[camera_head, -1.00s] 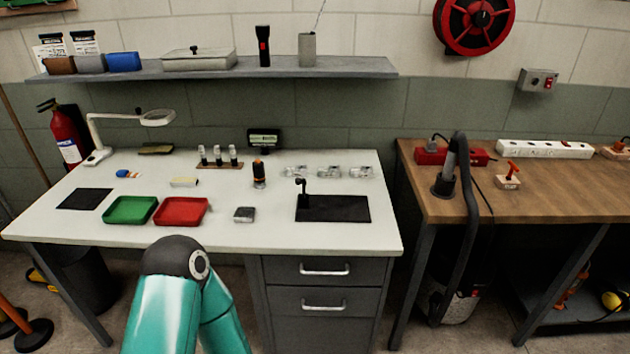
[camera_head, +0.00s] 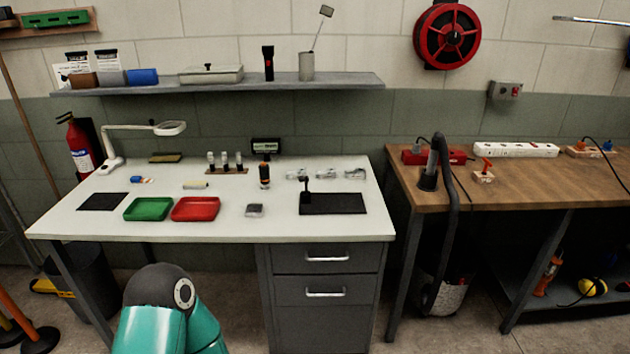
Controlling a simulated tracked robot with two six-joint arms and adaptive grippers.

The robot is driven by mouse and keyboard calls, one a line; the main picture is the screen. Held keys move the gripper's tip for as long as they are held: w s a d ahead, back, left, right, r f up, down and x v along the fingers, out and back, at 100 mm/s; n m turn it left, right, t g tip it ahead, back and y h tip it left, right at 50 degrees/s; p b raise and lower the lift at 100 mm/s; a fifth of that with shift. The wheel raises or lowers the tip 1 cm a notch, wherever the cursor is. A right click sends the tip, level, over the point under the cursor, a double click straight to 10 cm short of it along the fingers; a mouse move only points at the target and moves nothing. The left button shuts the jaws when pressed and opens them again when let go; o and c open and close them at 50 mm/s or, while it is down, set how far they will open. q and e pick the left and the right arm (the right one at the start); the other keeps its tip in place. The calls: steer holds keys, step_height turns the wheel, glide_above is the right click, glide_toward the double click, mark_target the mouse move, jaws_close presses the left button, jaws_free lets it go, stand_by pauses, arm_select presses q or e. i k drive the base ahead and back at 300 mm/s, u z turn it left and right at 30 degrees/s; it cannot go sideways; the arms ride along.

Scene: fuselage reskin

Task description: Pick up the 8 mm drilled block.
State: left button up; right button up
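A small grey block (camera_head: 255,210) lies on the white workbench (camera_head: 230,228), right of the red tray and left of the black mat. It looks like the drilled block, but its holes are too small to make out. One teal arm of mine shows at the bottom left, below the bench's front edge. Neither of my grippers is in view.
A green tray (camera_head: 148,209) and a red tray (camera_head: 195,209) sit left of the block. A black mat (camera_head: 335,204) with a small stand is to its right. Behind are an orange-black tool (camera_head: 264,175) and a vial rack (camera_head: 228,170). The bench front is clear.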

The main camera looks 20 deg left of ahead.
mark_target(290, 175)
steer(key=u, duration=0.15)
steer(key=i, duration=0.9)
